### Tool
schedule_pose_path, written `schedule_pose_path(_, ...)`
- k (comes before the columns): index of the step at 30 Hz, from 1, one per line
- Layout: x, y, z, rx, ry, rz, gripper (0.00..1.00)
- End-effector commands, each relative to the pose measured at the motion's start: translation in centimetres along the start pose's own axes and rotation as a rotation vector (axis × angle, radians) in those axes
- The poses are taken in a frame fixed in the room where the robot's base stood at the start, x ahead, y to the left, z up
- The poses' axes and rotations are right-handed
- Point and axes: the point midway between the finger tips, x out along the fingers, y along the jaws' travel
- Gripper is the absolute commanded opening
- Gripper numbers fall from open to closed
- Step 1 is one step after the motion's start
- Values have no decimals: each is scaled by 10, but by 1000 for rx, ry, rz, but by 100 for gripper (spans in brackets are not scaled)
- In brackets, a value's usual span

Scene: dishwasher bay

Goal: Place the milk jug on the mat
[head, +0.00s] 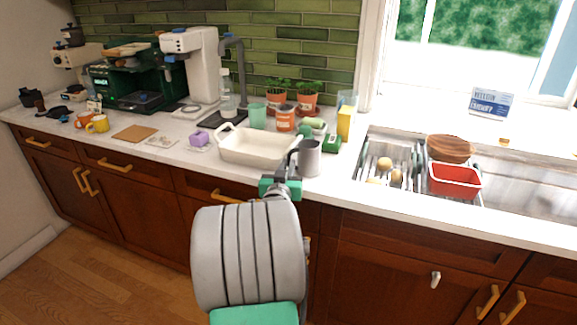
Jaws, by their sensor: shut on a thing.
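The milk jug (310,159) is a plain grey, upright cylinder at the counter's front edge, right of the white baking dish. My gripper (293,166) is at its left side, shut on it; the fingertips are small and partly hidden by my arm. I cannot tell whether the jug's base touches the counter. A flat brown square mat (135,133) lies bare on the counter at the left, well away from the jug. A dark mat (220,119) lies farther back under a clear bottle (227,105).
The white baking dish (252,158) stands between jug and brown mat, with a purple block (199,140) beside it. Orange and yellow mugs (97,124) stand left of the brown mat. Potted plants and cups stand behind. The sink (516,190) and drying rack are at right.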

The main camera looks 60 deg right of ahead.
Motion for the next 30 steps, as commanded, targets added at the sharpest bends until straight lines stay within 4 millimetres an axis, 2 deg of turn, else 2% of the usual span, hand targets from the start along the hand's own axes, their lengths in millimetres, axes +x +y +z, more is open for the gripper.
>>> schedule_pose_path(8,0,0,0,1,5,0,0)
schedule_pose_path(9,0,0,2,0,2,0,12)
schedule_pose_path(12,0,0,1,0,1,0,20)
schedule_pose_path(22,0,0,-5,0,1,0,20)
schedule_pose_path(26,-24,-1,-2,0,3,-2,20)
schedule_pose_path(30,-62,-1,-1,0,4,-4,20)
